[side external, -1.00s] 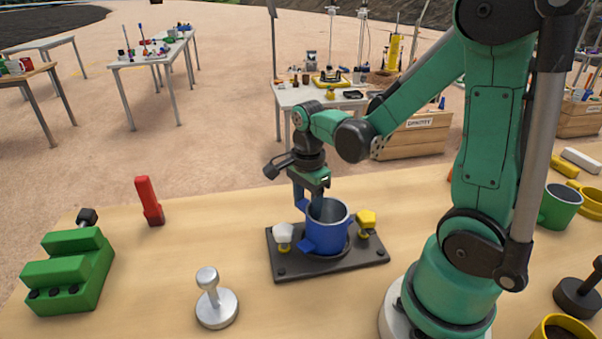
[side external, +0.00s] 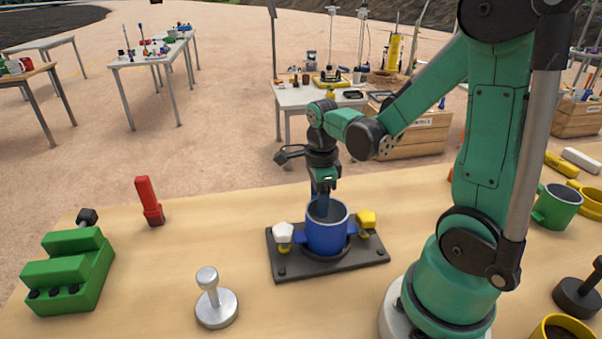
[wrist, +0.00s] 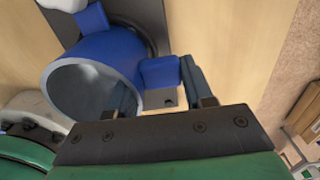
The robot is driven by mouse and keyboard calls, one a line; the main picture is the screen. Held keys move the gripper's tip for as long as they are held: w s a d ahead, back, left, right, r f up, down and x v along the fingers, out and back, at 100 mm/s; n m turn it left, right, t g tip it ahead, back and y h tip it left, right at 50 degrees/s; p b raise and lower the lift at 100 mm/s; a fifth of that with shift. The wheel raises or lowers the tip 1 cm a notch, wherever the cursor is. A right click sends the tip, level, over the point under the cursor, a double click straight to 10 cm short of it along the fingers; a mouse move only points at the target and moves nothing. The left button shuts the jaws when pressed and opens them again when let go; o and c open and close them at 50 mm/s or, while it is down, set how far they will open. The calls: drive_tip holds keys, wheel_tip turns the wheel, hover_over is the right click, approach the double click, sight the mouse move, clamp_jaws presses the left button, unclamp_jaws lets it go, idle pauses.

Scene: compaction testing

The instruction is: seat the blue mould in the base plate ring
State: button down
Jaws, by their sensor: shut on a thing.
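The blue mould (side external: 326,238), an open cup with a grey inside and side lugs, stands upright over the ring of the dark base plate (side external: 300,267). The ring's dark edge shows around its foot; I cannot tell whether it is fully down. Its lugs point left and right, near the white clamp knob (side external: 283,232) and the yellow clamp knob (side external: 366,219). My gripper (side external: 322,199) is shut on the mould's far wall.
A silver tamper (side external: 216,306) stands front left of the plate. A red tool (side external: 149,202) and a green stepped block (side external: 68,270) are further left. A green mug (side external: 558,207) and a black-handled weight (side external: 580,295) are at the right. The table between plate and red tool is clear.

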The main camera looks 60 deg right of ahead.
drive_tip(key=shift+f, duration=0.15)
drive_tip(key=shift+c, duration=1.3)
unclamp_jaws()
drive_tip(key=shift+r, duration=2.75)
drive_tip(key=shift+w+a+r+n, duration=0.1)
drive_tip(key=shift+a+r+n, duration=0.15)
drive_tip(key=shift+n, duration=0.35)
drive_tip(key=a+r+n+t, duration=0.1)
drive_tip(key=a+n+t, duration=0.1)
drive_tip(key=n, duration=0.5)
drive_tip(key=w+a+r+n+t, duration=0.1)
drive_tip(key=a+n+t, duration=0.1)
drive_tip(key=n, duration=0.6)
drive_tip(key=a+r+n+t, duration=0.1)
drive_tip(key=a+n+t, duration=0.1)
drive_tip(key=a+n, duration=0.2)
drive_tip(key=shift+w+a+n, duration=0.1)
drive_tip(key=shift+a+n, duration=0.05)
drive_tip(key=shift+n, duration=0.8)
drive_tip(key=shift+w+a+n, duration=0.1)
drive_tip(key=shift+a+n, duration=0.05)
drive_tip(key=shift+n, duration=0.8)
drive_tip(key=n, duration=0.1)
drive_tip(key=a+n+t, duration=0.1)
drive_tip(key=n, duration=0.1)
drive_tip(key=shift+r, duration=0.15)
